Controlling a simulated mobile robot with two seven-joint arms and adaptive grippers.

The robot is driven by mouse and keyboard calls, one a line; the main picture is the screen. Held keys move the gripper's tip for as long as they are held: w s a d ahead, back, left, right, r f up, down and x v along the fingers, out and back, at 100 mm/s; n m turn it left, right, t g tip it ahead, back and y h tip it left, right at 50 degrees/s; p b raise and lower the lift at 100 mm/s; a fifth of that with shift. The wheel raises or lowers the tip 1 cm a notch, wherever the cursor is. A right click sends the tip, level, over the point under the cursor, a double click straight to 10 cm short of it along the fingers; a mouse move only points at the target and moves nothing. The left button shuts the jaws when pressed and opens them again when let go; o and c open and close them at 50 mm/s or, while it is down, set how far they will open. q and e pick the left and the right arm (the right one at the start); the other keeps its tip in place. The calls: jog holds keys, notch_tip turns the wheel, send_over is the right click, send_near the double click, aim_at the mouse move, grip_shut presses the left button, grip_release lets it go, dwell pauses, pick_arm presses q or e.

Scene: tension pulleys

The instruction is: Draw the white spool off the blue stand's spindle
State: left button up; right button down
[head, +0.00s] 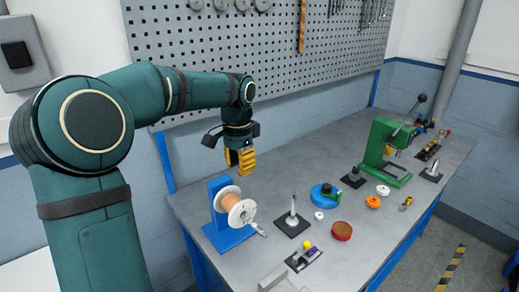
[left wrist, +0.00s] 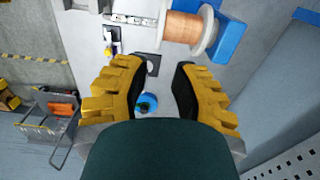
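The white spool (head: 235,208), wound with copper-coloured wire, sits on the spindle of the blue stand (head: 226,239) at the table's near left. The spool's axis is roughly level, with one white flange facing away from the stand's upright. In the left wrist view the spool (left wrist: 185,27) shows at the top, with the blue stand (left wrist: 231,38) to its right. My left gripper (head: 240,172) has yellow fingers and hangs above and slightly behind the spool, not touching it. In the left wrist view its fingers (left wrist: 160,66) are wide apart with nothing between them. My right gripper is out of view.
Right of the spool stands a grey post on a dark base (head: 292,222). Further right are a blue round piece (head: 324,196), a red disc (head: 342,231) and a green press (head: 383,155). A pegboard (head: 300,50) rises behind the table.

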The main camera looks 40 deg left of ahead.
aim_at(242, 203)
pick_arm(q)
notch_tip(242, 203, down, 14)
jog(key=shift+w+r+b, duration=0.1)
jog(key=shift+r+b, duration=0.1)
jog(key=shift+b, duration=0.45)
grip_shut()
